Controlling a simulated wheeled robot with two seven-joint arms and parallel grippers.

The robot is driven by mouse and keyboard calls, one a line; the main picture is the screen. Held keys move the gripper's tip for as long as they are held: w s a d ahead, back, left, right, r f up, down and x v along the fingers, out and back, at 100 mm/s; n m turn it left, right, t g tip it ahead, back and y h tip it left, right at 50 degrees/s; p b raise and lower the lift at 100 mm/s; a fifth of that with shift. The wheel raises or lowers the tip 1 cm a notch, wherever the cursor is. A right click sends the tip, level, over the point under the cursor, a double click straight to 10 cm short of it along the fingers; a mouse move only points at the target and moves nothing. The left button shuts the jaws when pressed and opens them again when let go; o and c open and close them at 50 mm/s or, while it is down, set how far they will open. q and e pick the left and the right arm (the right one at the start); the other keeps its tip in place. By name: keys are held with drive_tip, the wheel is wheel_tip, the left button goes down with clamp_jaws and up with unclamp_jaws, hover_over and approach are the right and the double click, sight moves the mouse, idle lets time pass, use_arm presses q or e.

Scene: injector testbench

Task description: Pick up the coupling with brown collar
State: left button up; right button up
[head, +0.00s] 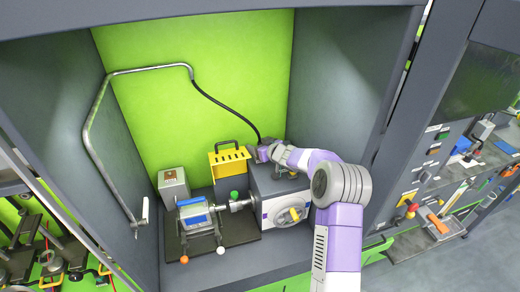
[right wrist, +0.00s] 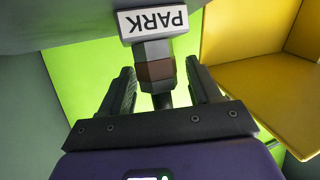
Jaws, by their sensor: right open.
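The coupling with brown collar (right wrist: 157,70) shows in the right wrist view, with grey parts above and below the brown band. It hangs next to a white label reading PARK, seen upside down. My right gripper (right wrist: 160,84) is open, with one dark finger on each side of the coupling. A gap shows on both sides, so the fingers look apart from it. In the head view my right gripper (head: 262,151) is at the lower end of a black hose (head: 226,106), and the coupling is not clearly visible there. My left gripper is out of view.
A yellow bracket (head: 229,161) stands close left of the gripper; its yellow wall (right wrist: 262,95) also shows in the right wrist view. Below is a grey machine block (head: 268,190). A clamp fixture (head: 200,219) stands at left. The green back wall (head: 180,80) is behind.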

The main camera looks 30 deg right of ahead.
drive_tip(key=shift+w+f, duration=0.15)
drive_tip(key=shift+w, duration=0.05)
drive_tip(key=shift+c, duration=0.3)
drive_tip(key=c, duration=1)
drive_tip(key=shift+o, duration=0.2)
drive_tip(key=shift+r, duration=0.2)
wheel_tip(320, 180, up, 10)
drive_tip(key=p, duration=0.3)
drive_tip(key=shift+p, duration=0.3)
